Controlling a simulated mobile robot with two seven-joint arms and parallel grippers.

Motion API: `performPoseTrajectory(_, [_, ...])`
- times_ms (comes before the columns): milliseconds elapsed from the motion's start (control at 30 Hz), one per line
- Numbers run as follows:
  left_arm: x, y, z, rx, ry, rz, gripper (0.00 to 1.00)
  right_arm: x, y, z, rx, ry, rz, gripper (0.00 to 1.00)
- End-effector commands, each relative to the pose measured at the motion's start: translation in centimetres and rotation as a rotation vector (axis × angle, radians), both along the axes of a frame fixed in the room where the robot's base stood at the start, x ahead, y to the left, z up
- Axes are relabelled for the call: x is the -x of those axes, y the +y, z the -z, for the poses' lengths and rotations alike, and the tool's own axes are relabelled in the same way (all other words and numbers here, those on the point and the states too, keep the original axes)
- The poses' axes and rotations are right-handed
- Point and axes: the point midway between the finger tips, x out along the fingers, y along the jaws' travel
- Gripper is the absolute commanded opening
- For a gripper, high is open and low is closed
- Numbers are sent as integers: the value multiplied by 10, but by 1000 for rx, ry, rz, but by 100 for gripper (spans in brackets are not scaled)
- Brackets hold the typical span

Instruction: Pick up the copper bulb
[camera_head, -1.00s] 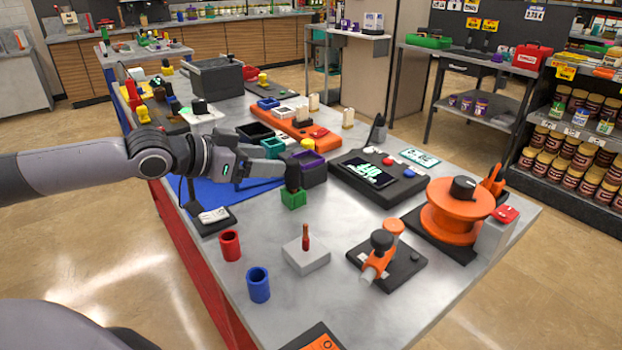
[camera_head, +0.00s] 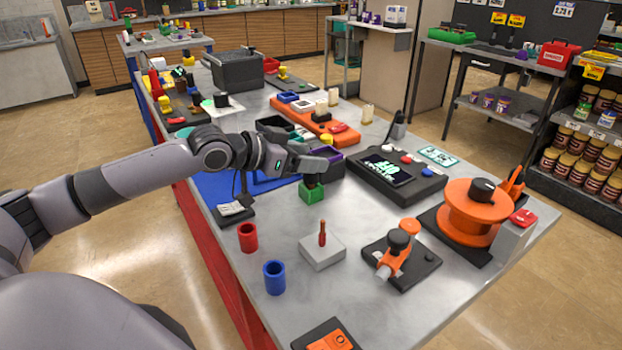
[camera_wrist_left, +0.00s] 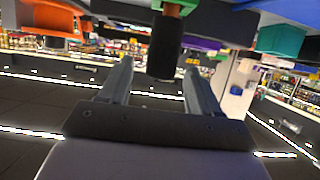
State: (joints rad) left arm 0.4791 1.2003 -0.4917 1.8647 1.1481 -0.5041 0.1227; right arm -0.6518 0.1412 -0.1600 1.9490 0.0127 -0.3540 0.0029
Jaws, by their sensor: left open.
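A reddish copper-coloured upright piece (camera_head: 322,233) with a slim neck stands on a white block (camera_head: 322,252) near the table's front. A green holder (camera_head: 312,193) stands farther back; a dark-topped piece rises from it, mostly hidden by my gripper. In the left wrist view, which looks upside down, a dark cylinder (camera_wrist_left: 164,50) with a brown copper-like band shows between my fingers. I cannot tell which piece is the bulb. My left gripper (camera_head: 318,164) is open at the piece over the green holder; contact cannot be told. My right gripper is not in view.
A red cup (camera_head: 248,238) and a blue cup (camera_head: 274,278) stand left of the white block. An orange-and-black fixture (camera_head: 398,250) and an orange spool (camera_head: 468,214) stand to its right. A dark device with a screen (camera_head: 390,175) lies right of my gripper.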

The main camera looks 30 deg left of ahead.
Motion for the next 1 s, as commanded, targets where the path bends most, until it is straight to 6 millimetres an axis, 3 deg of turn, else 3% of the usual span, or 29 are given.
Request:
performPoseTrajectory(167, [-11,-5,4,1,-2,0,63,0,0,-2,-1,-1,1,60])
performPoseTrajectory(467, [-12,-5,6,-2,0,0,63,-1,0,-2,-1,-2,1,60])
performPoseTrajectory(600, [-12,-5,6,-2,0,-1,17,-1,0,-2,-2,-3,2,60])
performPoseTrajectory(667, [-12,-5,6,-1,0,-1,0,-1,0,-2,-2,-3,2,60])
performPoseTrajectory(1000, [-12,-5,2,-2,-2,0,0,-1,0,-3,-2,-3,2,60])
